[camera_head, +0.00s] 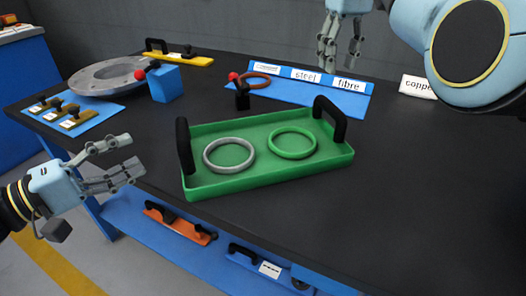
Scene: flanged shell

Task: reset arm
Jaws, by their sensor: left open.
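My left gripper (128,158) is at the left, in front of the table's left edge. Its fingers are spread apart with nothing between them. My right gripper (338,63) is at the top, above the back part of the table near the label strip. Its fingers point down and nothing shows between them. Both grippers are apart from the green tray (270,182), which has two black handles. A grey ring (207,158) and a green ring (313,147) lie flat in it, side by side.
A grey flange (85,82) lies at the back left, near a blue block (165,84). Tools lie on the lower blue shelf (180,246). The black table (400,190) is clear at right.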

